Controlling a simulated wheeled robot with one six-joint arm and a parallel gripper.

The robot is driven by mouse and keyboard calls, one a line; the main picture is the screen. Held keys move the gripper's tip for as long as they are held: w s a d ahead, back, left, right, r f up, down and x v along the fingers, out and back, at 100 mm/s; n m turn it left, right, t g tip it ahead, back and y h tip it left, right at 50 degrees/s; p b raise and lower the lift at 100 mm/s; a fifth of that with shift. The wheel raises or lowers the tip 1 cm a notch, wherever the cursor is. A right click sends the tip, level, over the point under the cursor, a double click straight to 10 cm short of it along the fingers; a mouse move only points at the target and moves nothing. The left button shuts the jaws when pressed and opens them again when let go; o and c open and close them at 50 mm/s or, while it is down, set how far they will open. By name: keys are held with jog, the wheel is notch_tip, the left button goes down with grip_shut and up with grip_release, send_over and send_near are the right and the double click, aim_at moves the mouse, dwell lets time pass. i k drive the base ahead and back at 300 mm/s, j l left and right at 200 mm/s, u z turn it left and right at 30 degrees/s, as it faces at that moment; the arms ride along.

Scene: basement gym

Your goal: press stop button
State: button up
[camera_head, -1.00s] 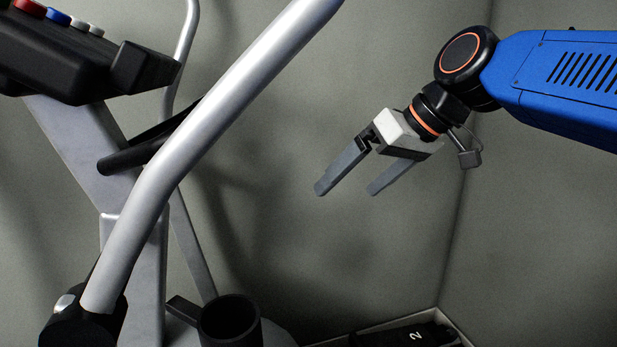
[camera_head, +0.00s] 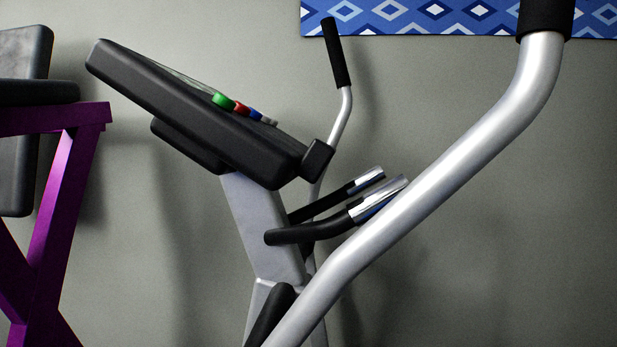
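A black console (camera_head: 200,110) sits tilted on the grey post (camera_head: 265,225) of an exercise machine, left of the picture's middle. Along its upper face stand a green button (camera_head: 223,100), a red button (camera_head: 241,108), a blue button (camera_head: 255,114) and pale grey buttons (camera_head: 269,121). I see the console from the side, so any labels on the buttons cannot be read. Which one is the stop button I cannot tell. My gripper is not in view.
A long silver handlebar (camera_head: 440,200) with a black grip crosses in front on the right. A second handle (camera_head: 338,60) rises behind the console, and shorter handles (camera_head: 320,228) stick out below it. A purple-framed bench (camera_head: 62,200) stands at the left. A blue patterned hanging (camera_head: 460,18) is on the wall.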

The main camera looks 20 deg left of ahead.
aim_at(240, 108)
jog(key=k+j+u, duration=0.2)
jog(key=j, duration=0.35)
jog(key=k+j+u, duration=0.15)
jog(key=j, duration=0.45)
jog(key=j+u, duration=0.2)
jog(key=j, duration=0.35)
